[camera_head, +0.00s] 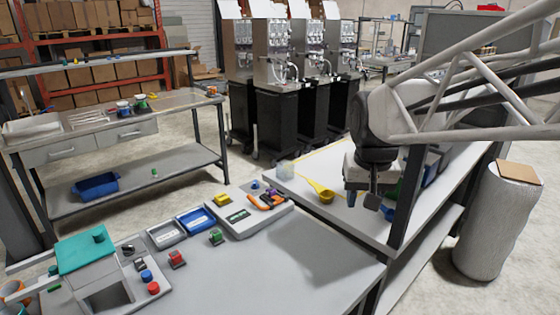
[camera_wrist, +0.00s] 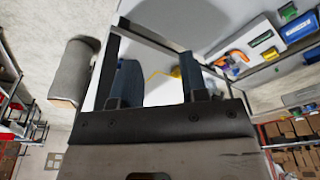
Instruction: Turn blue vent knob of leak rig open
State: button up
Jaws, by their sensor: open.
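On the grey bench in the head view, a small blue knob (camera_head: 147,275) sits beside a red knob (camera_head: 154,288), next to a teal-topped unit (camera_head: 85,252). Another small blue part (camera_head: 255,184) is on a flat grey unit (camera_head: 275,222) with a green display (camera_head: 237,216). I cannot tell for sure which blue one is the vent knob. My gripper (camera_head: 370,203) is open and empty, above the right-hand bench, apart from both. In the wrist view, the fingers (camera_wrist: 158,80) are spread; the green display (camera_wrist: 262,38) shows at upper right, and no blue knob is clear.
A yellow scoop (camera_head: 325,195) lies on the right-hand bench, left of my gripper. Blue and grey trays (camera_head: 196,220), a red button block (camera_head: 177,259) and a green one (camera_head: 216,237) stand on the grey bench. Its front right is bare. A dark post (camera_head: 407,200) rises close to my gripper.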

jog(key=w+a, duration=0.3)
jog(key=w, duration=0.4)
jog(key=w+a, duration=0.3)
jog(key=w, duration=0.5)
jog(key=g, duration=0.2)
send_over(255, 181)
jog(key=f, duration=1.6)
jog(key=shift+s+d+f, duration=0.2)
jog(key=shift+s, duration=0.1)
jog(key=shift+w+a+f, duration=0.15)
jog(key=shift+a+f, duration=0.05)
jog(key=shift+f, duration=0.15)
jog(key=shift+f, duration=3.75)
